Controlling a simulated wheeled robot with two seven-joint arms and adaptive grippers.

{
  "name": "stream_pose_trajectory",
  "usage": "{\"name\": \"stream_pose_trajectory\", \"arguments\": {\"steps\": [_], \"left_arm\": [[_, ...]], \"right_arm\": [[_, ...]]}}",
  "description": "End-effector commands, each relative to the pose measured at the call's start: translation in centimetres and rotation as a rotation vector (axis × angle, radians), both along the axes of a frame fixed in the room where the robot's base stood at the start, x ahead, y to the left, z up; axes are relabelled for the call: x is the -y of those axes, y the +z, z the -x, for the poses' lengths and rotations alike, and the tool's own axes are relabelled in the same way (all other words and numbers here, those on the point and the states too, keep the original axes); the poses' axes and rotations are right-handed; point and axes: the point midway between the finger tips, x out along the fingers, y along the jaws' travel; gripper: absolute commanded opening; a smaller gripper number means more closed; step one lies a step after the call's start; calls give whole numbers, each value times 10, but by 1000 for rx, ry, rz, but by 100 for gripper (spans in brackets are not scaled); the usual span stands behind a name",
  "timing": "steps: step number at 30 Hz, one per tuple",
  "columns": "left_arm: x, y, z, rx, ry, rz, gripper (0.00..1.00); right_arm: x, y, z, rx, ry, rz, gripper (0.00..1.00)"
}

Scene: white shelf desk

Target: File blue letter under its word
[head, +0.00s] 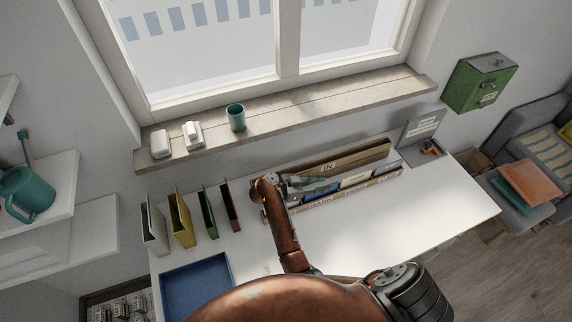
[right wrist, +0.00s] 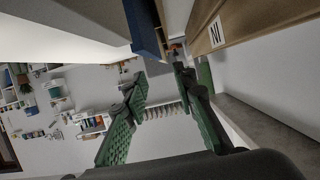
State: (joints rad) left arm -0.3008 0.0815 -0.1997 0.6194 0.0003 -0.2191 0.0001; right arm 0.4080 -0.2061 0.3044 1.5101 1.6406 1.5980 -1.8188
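A low wooden rack (head: 345,192) stands on the white desk, with word labels along its front that are too small to read surely. A blue letter-like piece (head: 319,193) stands in its left section; a blue face also shows in the right wrist view (right wrist: 146,30). Behind is a long wooden tray (head: 350,157) marked IN, with its label also in the right wrist view (right wrist: 215,32). My right gripper (head: 312,182) is between tray and rack, beside the blue piece. Its green fingers (right wrist: 160,86) are apart with nothing seen between them. My left gripper is out of view.
Upright coloured folders (head: 182,217) and a blue tray (head: 197,287) are on the desk's left. A grey stand (head: 421,133) is at the back right. A teal cup (head: 236,117) stands on the windowsill. The desk's right front is clear.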

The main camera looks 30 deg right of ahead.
Motion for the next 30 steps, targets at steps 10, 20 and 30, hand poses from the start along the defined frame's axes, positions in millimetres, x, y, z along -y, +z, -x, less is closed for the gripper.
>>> {"name": "stream_pose_trajectory", "arguments": {"steps": [10,20,30], "left_arm": [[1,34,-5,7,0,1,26],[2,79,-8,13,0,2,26],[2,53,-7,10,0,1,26]], "right_arm": [[0,47,0,2,-1,-1,25],[0,88,0,0,0,-1,25],[-14,120,-50,4,182,4,25]]}}
